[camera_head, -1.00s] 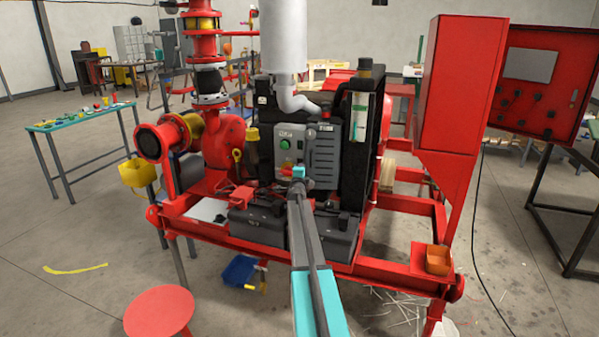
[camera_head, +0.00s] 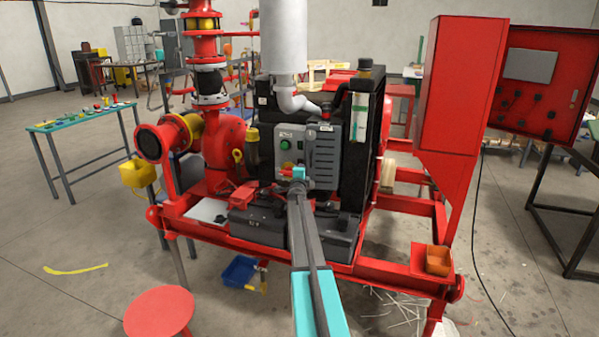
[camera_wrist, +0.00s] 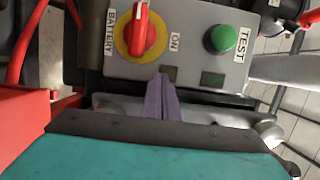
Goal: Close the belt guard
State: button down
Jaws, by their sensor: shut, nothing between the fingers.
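A grey louvered cover (camera_head: 322,155), which I take to be the belt guard, stands at the right of the engine's control panel (camera_head: 292,138). From this angle I cannot tell whether it is fully seated. My gripper (camera_head: 298,173) is low in front of the panel, left of the cover's lower end. In the wrist view, my gripper (camera_wrist: 163,76) is shut and empty, its tips at the panel's lower edge, below the ON label. Contact is unclear. The red BATTERY switch (camera_wrist: 141,28) and green TEST button (camera_wrist: 221,38) lie just beyond. The guard cannot be made out there.
Two black battery boxes (camera_head: 257,220) sit on the red skid frame (camera_head: 400,285) below my arm. A red cabinet (camera_head: 455,90) rises at the right. A vertical grey exhaust pipe (camera_head: 284,45) stands above the panel. A red stool (camera_head: 159,312) is at front left.

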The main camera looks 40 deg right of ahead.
dwell(0.5)
jog(key=shift+a, duration=0.1)
jog(key=s+a, duration=0.1)
jog(key=a, duration=1.2)
jog(key=shift+s, duration=0.25)
